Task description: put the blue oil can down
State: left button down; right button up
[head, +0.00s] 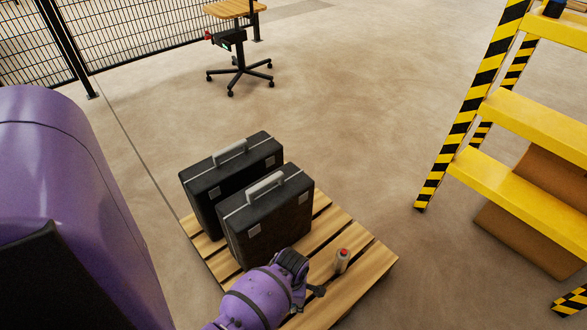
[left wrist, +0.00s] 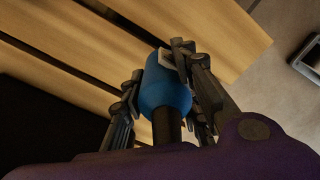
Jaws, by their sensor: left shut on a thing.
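The blue oil can (left wrist: 166,97) sits between the fingers of my left gripper (left wrist: 158,82) in the left wrist view. The fingers are shut on its blue body, and a dark narrower part of it points toward the camera. Pallet slats (left wrist: 225,40) lie behind it; I cannot tell whether the can touches them. In the head view my left gripper (head: 308,287) is low over the front of the wooden pallet (head: 352,287), and my wrist hides the can there. My right gripper is not in view.
Two black cases (head: 232,172) (head: 268,222) stand on the pallet behind my gripper. A yellow shelf rack (head: 520,190) is at the right. A wheeled stool (head: 238,65) stands far back, with open floor between.

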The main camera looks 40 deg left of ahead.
pick_arm(q)
notch_tip(320, 180, down, 4)
jog(key=shift+w+r+b, duration=0.1)
jog(key=shift+r+b, duration=0.05)
jog(key=shift+b, duration=0.65)
jog(key=shift+r, duration=0.15)
jog(key=c, duration=1.3)
grip_release()
jog(key=shift+f, duration=0.2)
jog(key=shift+c, duration=0.2)
jog(key=shift+r, duration=0.1)
